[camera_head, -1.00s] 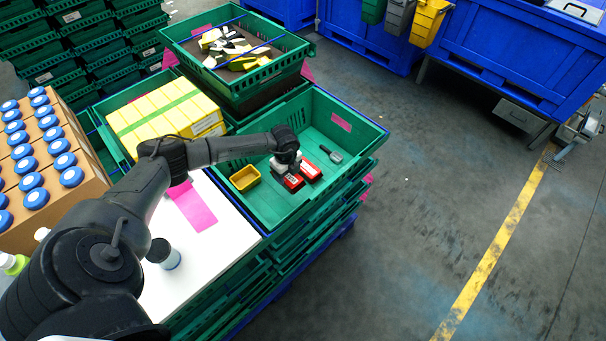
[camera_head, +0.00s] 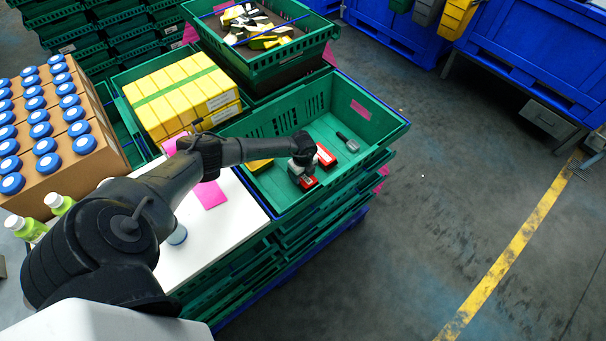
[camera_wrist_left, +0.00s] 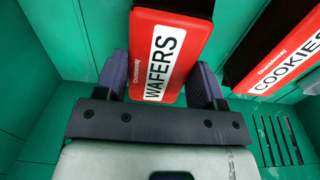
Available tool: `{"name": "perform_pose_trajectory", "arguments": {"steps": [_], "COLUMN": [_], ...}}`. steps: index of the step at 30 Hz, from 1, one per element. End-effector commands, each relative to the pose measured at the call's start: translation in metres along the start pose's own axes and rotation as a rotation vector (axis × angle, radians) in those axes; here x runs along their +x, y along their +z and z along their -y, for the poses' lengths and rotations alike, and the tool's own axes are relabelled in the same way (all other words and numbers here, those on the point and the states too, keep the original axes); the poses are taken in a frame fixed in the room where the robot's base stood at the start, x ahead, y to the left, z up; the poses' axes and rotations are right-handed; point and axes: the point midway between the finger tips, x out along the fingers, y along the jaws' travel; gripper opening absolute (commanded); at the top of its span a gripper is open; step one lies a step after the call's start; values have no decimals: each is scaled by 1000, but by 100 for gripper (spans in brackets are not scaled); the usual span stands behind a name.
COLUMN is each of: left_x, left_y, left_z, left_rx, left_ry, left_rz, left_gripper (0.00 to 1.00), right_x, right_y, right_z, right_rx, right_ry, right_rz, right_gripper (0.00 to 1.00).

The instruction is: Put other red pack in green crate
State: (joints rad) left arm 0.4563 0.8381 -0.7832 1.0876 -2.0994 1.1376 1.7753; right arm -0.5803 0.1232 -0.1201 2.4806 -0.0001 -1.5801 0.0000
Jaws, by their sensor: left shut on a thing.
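My left gripper (camera_head: 303,176) is inside the green crate (camera_head: 391,124) and points down. It is shut on a red pack labelled WAFERS (camera_head: 309,183), which shows between the fingers in the left wrist view (camera_wrist_left: 170,50). Whether this pack touches the crate floor I cannot tell. A second red pack, labelled COOKIES in the left wrist view (camera_wrist_left: 285,65), lies in the same crate just beyond the gripper in the head view (camera_head: 326,156). My right gripper is not in view.
A small dark item (camera_head: 347,142) lies in the crate near the COOKIES pack. A yellow tub (camera_head: 260,164) is mostly hidden behind my arm. A crate of yellow boxes (camera_head: 180,100), a higher crate of mixed packs (camera_head: 330,27) and a white tabletop (camera_head: 226,233) surround it.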

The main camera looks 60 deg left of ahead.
Motion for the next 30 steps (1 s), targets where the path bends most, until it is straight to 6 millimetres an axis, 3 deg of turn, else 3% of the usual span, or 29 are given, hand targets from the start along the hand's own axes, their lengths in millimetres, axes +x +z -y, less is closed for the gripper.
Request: {"name": "perform_pose_trajectory", "arguments": {"steps": [12, 13, 18, 21, 30], "left_x": [5, 4, 4, 4, -3], "left_y": [0, 0, 0, 0, 0], "left_z": [1, 0, 0, 0, 0], "left_rx": [-1, 0, 0, 0, 1], "left_ry": [-2, -1, -1, -1, -1], "left_rz": [0, 0, 0, 0, 0], "left_gripper": [34, 66, 82, 89, 89], "right_x": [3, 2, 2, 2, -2], "right_y": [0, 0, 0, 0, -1], "right_z": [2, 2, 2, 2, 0], "right_rx": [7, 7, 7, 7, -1], "right_ry": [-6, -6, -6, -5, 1], "right_rz": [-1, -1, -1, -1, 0], "right_gripper": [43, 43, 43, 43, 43]}}
